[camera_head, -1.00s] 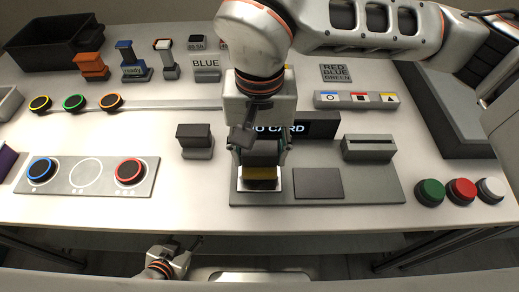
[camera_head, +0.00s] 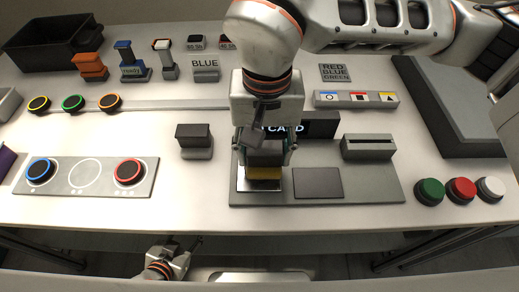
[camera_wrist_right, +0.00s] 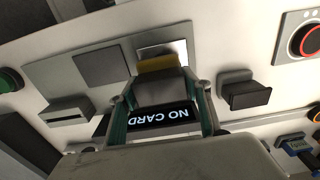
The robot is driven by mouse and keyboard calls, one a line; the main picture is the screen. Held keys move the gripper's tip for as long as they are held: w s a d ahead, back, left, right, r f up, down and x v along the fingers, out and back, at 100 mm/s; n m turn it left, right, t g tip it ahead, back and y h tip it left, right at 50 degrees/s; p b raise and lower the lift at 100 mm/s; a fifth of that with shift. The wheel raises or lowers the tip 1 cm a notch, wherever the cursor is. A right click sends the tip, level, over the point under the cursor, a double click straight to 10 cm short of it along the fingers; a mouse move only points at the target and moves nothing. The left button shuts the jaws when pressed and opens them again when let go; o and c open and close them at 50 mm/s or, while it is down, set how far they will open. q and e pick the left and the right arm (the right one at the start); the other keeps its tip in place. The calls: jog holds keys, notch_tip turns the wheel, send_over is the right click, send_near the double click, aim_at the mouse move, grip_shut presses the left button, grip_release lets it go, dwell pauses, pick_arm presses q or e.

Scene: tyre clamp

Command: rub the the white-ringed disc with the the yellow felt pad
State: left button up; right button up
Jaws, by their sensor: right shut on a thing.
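My right gripper (camera_head: 265,146) points down, shut on a dark block whose lower edge is the yellow felt pad (camera_head: 264,173). The pad is over a pale square plate (camera_head: 258,186) on the grey board; whether it touches is unclear. In the right wrist view, the pad (camera_wrist_right: 157,63) sits between my fingers (camera_wrist_right: 160,97), partly over the bright plate (camera_wrist_right: 175,47). My left gripper (camera_head: 183,248) is below the table's front edge.
The grey board (camera_head: 370,191) also carries a dark square (camera_head: 318,183) and a slotted block (camera_head: 368,147). A "CARD" display (camera_head: 318,125) stands close behind my right gripper. A dark block on a stand (camera_head: 195,140) is to its left. Coloured buttons (camera_head: 461,190) are at right.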

jog(key=shift+a+f, duration=0.1)
jog(key=shift+a, duration=0.95)
jog(key=shift+d, duration=0.15)
jog(key=shift+d, duration=1.05)
jog(key=shift+a, duration=1.2)
jog(key=shift+d, duration=0.3)
jog(key=shift+d, duration=0.9)
jog(key=shift+a, duration=1.15)
